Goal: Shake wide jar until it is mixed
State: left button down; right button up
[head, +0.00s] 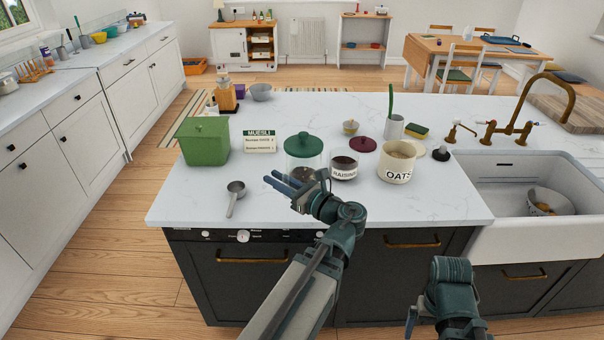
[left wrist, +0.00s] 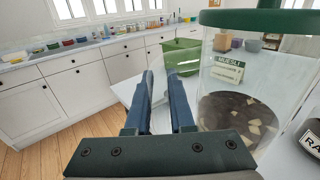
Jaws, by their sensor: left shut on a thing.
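The wide jar (head: 304,165) is clear glass with a green lid, at the front middle of the island counter. In the left wrist view the jar (left wrist: 235,105) fills the right side, close beside the fingers and roughly upright. Dark bits with pale pieces among them lie in its lower part. My left gripper (head: 283,184) is at the jar's front left, its blue fingers pointing left. In the left wrist view its fingers (left wrist: 162,88) stand close together; their contact with the jar is hard to make out. My right gripper (head: 411,322) is low in front of the counter, its jaws unclear.
A raisins jar (head: 344,169) and an oats jar (head: 397,164) stand close right of the wide jar. A green box (head: 203,141), a muesli card (head: 261,142) and a metal scoop (head: 235,194) are to the left. The sink (head: 510,188) is at right.

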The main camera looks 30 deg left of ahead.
notch_tip(320, 180, up, 5)
jog(key=p, duration=0.5)
notch_tip(320, 180, down, 5)
jog(key=b, duration=0.5)
dwell(0.9)
notch_tip(320, 180, up, 5)
jog(key=p, duration=0.5)
notch_tip(320, 180, down, 5)
jog(key=b, duration=0.5)
dwell(0.9)
